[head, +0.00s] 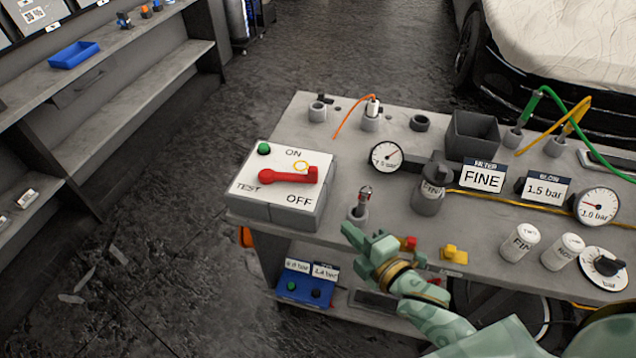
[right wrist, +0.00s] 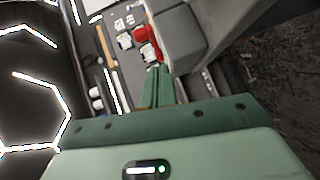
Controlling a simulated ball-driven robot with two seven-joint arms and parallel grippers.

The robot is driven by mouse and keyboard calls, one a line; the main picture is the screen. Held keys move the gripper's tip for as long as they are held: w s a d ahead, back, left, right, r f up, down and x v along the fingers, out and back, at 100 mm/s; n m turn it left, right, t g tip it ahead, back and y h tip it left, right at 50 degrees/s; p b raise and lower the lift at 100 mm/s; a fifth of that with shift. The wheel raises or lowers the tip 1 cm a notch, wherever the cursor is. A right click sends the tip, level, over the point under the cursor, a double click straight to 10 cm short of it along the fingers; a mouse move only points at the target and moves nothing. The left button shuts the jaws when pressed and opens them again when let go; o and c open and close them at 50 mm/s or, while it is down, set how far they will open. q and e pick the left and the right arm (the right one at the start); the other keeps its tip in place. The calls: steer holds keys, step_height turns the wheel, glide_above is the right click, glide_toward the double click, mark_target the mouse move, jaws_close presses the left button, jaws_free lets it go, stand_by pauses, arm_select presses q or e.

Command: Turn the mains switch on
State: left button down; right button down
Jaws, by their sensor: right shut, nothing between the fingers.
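The mains switch (head: 280,184) is a grey box with a white top plate at the bench's left end. ON is marked at the plate's far edge, OFF at the near right and TEST at the left. Its red lever (head: 288,175) lies across the plate between ON and OFF. A green lamp (head: 264,148) sits in a far corner. My right gripper (head: 362,243) is shut and empty, near the bench's front edge, right of the box and apart from it. In the right wrist view the shut fingers (right wrist: 157,88) point towards a grey box and a red part. My left gripper is out of view.
A grey canister (head: 430,192), a gauge (head: 386,157) and red and yellow blocks (head: 453,254) are nearby. A blue device (head: 305,287) sits on the lower shelf.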

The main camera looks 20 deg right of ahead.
steer(key=shift+w+a+r+n+t+y, duration=0.1)
steer(key=shift+a+r+n+t+y, duration=0.15)
steer(key=shift+r+n+t+y, duration=0.3)
steer(key=shift+w+a+r+n+t+y, duration=0.1)
steer(key=shift+a+n+t+y, duration=0.15)
steer(key=shift+n+y, duration=0.35)
steer(key=x, duration=0.4)
steer(key=d+x, duration=0.1)
steer(key=x, duration=0.3)
steer(key=d+x, duration=0.1)
steer(key=x, duration=0.3)
steer(key=shift+w+f+b, duration=0.15)
steer(key=shift+w+b, duration=0.2)
steer(key=shift+b, duration=0.05)
steer(key=shift+w+d, duration=0.3)
steer(key=shift+w, duration=0.25)
steer(key=shift+w+d, duration=0.5)
steer(key=shift+w, duration=0.25)
steer(key=shift+w+d, duration=0.55)
steer(key=shift+w, duration=0.2)
steer(key=shift+s, duration=0.1)
